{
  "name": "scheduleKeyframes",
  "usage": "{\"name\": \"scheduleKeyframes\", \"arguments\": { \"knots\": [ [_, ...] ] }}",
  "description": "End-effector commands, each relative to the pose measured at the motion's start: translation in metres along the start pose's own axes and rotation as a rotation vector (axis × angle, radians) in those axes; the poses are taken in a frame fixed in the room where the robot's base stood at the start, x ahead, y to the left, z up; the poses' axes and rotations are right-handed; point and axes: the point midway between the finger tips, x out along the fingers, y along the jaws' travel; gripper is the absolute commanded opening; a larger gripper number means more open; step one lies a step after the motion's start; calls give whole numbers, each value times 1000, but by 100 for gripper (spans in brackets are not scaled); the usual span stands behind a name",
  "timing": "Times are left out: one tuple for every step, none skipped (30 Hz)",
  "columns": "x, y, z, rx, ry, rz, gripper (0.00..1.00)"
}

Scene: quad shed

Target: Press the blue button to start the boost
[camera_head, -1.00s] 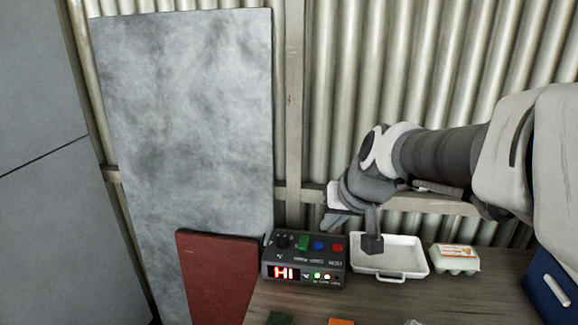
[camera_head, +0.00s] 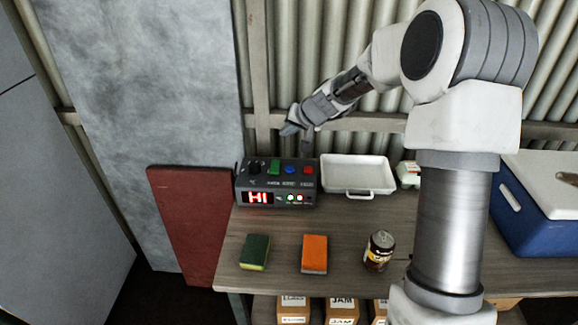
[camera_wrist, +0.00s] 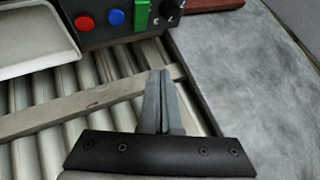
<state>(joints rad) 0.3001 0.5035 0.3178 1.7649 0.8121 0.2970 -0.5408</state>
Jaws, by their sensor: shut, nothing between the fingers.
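The blue button (camera_head: 290,170) is a round cap on the top of a dark control box (camera_head: 243,190), between a green switch (camera_head: 274,167) and a red button (camera_head: 308,170). The box shows red "HI" on its display and small lit lamps on its front. The blue button also shows in the wrist view (camera_wrist: 116,18), at the top left of centre. My gripper (camera_head: 305,141) is shut and empty, above and behind the box, apart from the buttons. In the wrist view my closed fingers (camera_wrist: 160,78) point towards the box, below the green switch and black knob.
A white tray (camera_head: 357,188) stands right of the box, with an egg carton (camera_head: 408,175) beyond it. A green sponge (camera_head: 255,252), an orange sponge (camera_head: 314,254) and a jar (camera_head: 379,250) stand on the table's front part. A blue cooler (camera_head: 530,220) is at the right.

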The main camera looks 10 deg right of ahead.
Motion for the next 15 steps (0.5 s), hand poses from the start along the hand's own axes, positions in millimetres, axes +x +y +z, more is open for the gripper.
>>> {"name": "scheduleKeyframes", "arguments": {
  "knots": [
    [12,7,-2,22,4,-1,0],
    [17,11,-3,33,8,-1,0],
    [23,15,-5,46,13,-2,0],
    [28,17,-6,55,16,-3,0],
    [32,20,-6,63,19,-2,0],
    [36,23,-8,72,24,-2,0],
    [39,25,-8,79,26,-2,0],
    [42,27,-8,85,27,-2,0],
    [44,28,-9,91,29,-2,0],
    [46,29,-9,94,31,-2,0],
    [47,30,-10,96,32,-1,0],
    [48,31,-10,98,33,-1,0],
    [48,32,-10,100,34,-1,0],
    [49,32,-10,100,34,-1,0],
    [49,32,-10,101,35,-1,0]
  ]
}}
